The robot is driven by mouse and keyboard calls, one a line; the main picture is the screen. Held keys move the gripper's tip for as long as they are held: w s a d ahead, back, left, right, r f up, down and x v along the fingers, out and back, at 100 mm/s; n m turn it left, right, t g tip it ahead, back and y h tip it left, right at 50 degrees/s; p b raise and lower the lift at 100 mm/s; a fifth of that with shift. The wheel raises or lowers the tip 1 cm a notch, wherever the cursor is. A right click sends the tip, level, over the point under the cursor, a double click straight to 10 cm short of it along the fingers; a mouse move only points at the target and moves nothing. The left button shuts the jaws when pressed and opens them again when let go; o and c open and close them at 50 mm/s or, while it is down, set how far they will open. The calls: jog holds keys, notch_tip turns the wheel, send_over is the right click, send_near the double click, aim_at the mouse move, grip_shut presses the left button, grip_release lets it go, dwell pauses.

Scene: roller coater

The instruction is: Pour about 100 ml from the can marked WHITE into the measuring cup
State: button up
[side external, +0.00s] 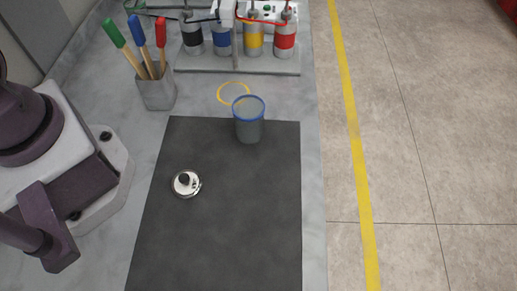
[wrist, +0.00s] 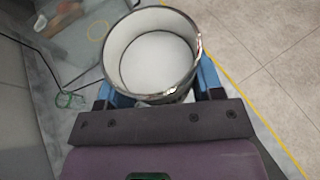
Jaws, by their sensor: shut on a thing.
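The measuring cup (side external: 249,130) is a clear grey cup with a blue rim. In the side view it stands upright at the far edge of the dark mat, and it looks empty. In the wrist view my gripper (wrist: 158,88) is shut on an open metal can (wrist: 124,45), with a blue finger on each side. The can has a pale inner wall and white contents. I cannot read its marking, so I cannot tell from a label that it is WHITE. My gripper and this can are outside the side view.
A silver round piece with a black knob (side external: 186,184) lies on the mat (side external: 225,235). A yellow ring (side external: 222,99) is marked behind the cup. A brush holder (side external: 156,92) stands at left. A rack (side external: 262,65) with several banded cans stands at the back. The mat's front is clear.

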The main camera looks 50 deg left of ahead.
dwell(0.3)
jog(key=s+d+f+m+h, duration=0.3)
jog(key=s+d+f, duration=0.1)
jog(key=d+f, duration=0.8)
jog(key=s+a+f+m+y, duration=0.1)
jog(key=s+a+f+y, duration=0.2)
jog(key=s+f+y, duration=0.2)
notch_tip(320, 180, down, 4)
jog(key=shift+s+r+y, duration=0.2)
jog(key=shift+s+y, duration=0.1)
jog(key=shift+y, duration=0.1)
dwell(0.3)
jog(key=shift+f, duration=0.15)
